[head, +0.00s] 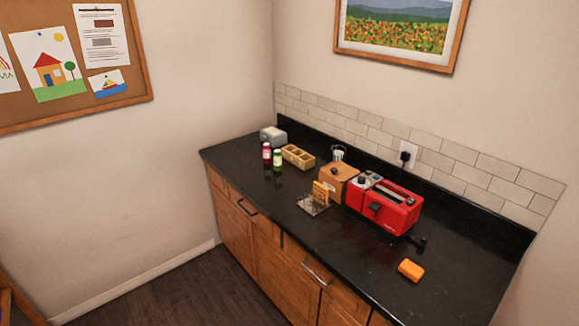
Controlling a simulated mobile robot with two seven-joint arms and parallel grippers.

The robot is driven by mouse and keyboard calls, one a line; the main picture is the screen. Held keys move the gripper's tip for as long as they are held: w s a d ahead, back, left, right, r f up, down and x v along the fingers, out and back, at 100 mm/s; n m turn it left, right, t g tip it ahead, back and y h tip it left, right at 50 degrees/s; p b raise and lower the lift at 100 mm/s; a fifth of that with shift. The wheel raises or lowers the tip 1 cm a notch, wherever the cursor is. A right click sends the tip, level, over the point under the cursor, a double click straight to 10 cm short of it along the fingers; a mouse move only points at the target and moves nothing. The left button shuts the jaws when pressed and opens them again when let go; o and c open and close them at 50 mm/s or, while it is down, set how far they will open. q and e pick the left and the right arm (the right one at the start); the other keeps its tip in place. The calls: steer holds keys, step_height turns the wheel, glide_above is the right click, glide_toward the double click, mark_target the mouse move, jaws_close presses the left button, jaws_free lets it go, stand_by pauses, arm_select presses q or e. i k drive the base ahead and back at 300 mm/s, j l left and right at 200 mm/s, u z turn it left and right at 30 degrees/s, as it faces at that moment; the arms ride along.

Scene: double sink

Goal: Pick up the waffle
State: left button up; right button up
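A golden-brown slice that looks like the waffle (320,192) stands upright on a small metal rack or tray (312,207) on the black counter. It is small in the view, so its surface pattern is hard to make out. The rack is near the counter's front edge, in front of a wooden box (338,184) and left of the red toaster (386,207). Neither of my grippers is in the head view.
The black counter (350,260) is clear in front of the toaster. Red and green bottles (278,160), a sectioned wooden tray (298,155), a glass (338,153) and a grey box (273,136) stand farther back.

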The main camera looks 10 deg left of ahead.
mark_target(320, 189)
steer(key=i+l, duration=0.45)
steer(key=i, duration=0.2)
steer(key=i+l, duration=0.45)
steer(key=i, duration=0.15)
steer(key=i+l, duration=0.5)
steer(key=i, duration=0.15)
steer(key=j+u, duration=0.05)
